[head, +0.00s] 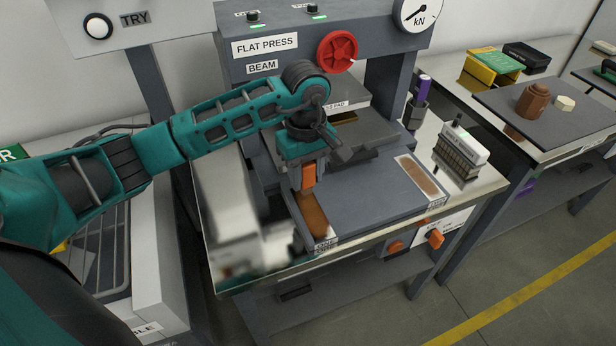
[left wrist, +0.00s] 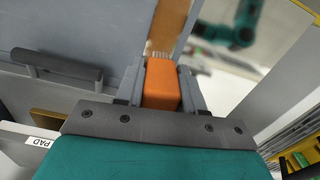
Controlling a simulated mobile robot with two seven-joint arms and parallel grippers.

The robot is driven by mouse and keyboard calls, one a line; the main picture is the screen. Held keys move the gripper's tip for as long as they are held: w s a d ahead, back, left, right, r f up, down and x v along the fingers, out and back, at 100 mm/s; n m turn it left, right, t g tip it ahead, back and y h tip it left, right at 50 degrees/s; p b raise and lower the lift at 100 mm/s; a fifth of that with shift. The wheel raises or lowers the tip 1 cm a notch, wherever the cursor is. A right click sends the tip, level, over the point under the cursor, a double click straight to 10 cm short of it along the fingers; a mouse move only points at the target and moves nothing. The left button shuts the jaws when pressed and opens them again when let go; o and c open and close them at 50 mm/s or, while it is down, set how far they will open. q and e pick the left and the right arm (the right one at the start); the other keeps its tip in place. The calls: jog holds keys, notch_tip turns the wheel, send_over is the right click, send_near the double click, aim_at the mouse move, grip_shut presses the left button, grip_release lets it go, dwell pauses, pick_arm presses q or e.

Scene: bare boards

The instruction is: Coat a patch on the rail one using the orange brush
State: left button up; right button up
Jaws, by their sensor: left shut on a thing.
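My left gripper (head: 306,172) is shut on the orange brush (head: 308,178), which points down over the left end of the press table. In the left wrist view the orange brush (left wrist: 161,84) sits between the two fingers, with pale bristles at its far end against a brown strip. That strip, on the left rail (head: 313,216), lies just below the brush in the head view. A second rail (head: 423,181) with a brown patch in a pale border lies at the table's right. Whether bristles touch the strip is unclear. My right gripper is out of view.
The grey flat press (head: 300,75) with a red handwheel (head: 337,51) rises behind the arm. A block with a brown bristly lower part (head: 461,152) and a cup with a purple-topped tool (head: 417,112) stand right. Orange knobs (head: 434,239) project in front.

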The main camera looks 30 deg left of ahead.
pick_arm(q)
jog(key=shift+r+p, duration=1.25)
jog(key=shift+r, duration=1.25)
